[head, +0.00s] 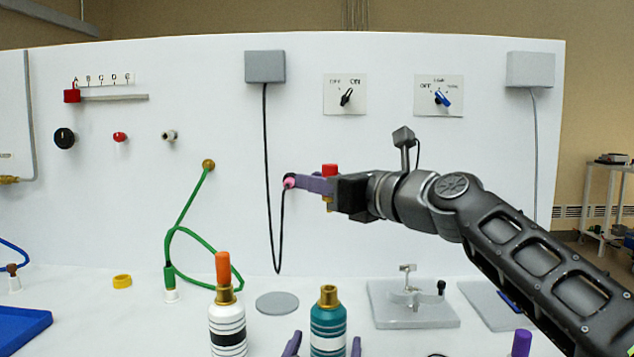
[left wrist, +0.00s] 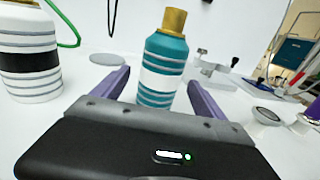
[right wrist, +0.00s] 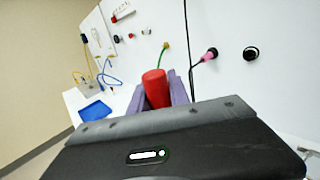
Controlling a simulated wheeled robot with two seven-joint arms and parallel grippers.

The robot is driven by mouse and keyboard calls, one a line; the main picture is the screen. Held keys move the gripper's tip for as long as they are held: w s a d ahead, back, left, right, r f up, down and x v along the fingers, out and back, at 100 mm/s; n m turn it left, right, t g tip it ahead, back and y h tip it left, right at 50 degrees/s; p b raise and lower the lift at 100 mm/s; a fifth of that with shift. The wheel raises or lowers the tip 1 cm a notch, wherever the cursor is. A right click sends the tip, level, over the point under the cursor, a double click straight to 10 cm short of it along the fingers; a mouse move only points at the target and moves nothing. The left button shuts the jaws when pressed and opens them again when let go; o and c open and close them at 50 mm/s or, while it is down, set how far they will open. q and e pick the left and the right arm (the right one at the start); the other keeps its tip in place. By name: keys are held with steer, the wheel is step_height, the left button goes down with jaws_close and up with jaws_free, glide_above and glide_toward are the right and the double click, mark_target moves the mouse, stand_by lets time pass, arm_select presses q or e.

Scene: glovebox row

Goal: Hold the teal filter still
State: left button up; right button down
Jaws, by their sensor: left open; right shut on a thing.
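The teal filter (head: 328,325) stands upright on the white bench, with grey and white bands and an open gold neck on top. My left gripper (left wrist: 160,88) is open, with its purple fingers on either side of the filter in the left wrist view; I cannot tell whether they touch it. In the head view only its fingertips show at the bottom edge. My right gripper (head: 318,186) is shut on a red plug (right wrist: 156,88) with a gold lower end, held up in front of the white panel, well above the teal filter.
A white filter (head: 227,325) with an orange plug stands left of the teal one. A grey disc (head: 277,303) lies between and behind them. A clamp stand (head: 412,305) is behind right. A black cable (head: 268,180) with a pink plug hangs near my right gripper.

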arm_select(q)
steer(key=s, duration=0.2)
steer(key=s+a, duration=0.1)
steer(key=s, duration=0.5)
steer(key=shift+s+a, duration=0.1)
steer(key=shift+a, duration=0.05)
